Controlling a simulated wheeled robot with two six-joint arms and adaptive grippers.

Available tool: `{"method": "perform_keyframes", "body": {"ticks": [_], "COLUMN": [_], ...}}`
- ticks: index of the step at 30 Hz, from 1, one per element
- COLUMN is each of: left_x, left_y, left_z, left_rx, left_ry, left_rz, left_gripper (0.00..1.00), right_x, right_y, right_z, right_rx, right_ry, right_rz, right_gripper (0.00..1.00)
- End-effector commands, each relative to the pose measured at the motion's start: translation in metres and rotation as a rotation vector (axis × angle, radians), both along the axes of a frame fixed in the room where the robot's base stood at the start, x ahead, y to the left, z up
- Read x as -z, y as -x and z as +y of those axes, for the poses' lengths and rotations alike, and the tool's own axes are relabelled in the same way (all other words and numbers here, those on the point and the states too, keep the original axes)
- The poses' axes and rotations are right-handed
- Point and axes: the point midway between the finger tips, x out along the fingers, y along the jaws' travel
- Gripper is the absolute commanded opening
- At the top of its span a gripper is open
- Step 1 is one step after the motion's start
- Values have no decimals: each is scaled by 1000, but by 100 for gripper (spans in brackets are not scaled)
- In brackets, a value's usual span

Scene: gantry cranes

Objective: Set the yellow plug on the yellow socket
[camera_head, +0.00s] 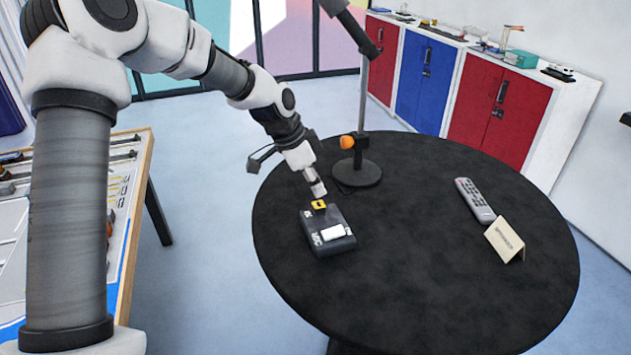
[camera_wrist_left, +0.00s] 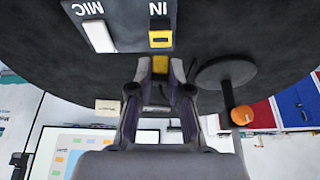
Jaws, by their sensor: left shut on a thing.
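The yellow socket (camera_wrist_left: 160,39), a yellow block with a dark slot, is on the black box (camera_wrist_left: 130,12) beside the letters IN. In the head view it shows as a small yellow spot (camera_head: 319,205) at the far end of the box (camera_head: 325,226), on the round table. My left gripper (camera_wrist_left: 159,72) is shut on the yellow plug (camera_wrist_left: 160,66). In the wrist view the plug shows between the fingertips, apart from the socket in the picture; its height is unclear. In the head view the left gripper (camera_head: 317,188) is just above the socket. My right gripper is out of view.
A white block (camera_head: 333,231) sits on the box by the letters MIC. A stand (camera_head: 357,173) with an orange knob (camera_head: 346,142) rises close behind the gripper. A remote (camera_head: 474,201) and a folded card (camera_head: 504,240) lie to the right. The table front is clear.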

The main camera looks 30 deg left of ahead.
Motion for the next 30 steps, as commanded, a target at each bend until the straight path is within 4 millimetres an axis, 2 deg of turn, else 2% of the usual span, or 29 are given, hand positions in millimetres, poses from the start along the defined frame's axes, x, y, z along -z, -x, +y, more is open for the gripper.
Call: {"method": "perform_keyframes", "body": {"ticks": [30], "left_x": [14], "left_y": [0], "left_z": [0], "left_rx": [0], "left_ry": [0], "left_rz": [-1], "left_gripper": [0], "right_x": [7], "right_y": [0], "right_z": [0], "right_rx": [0], "right_ry": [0], "right_rz": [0], "right_gripper": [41]}}
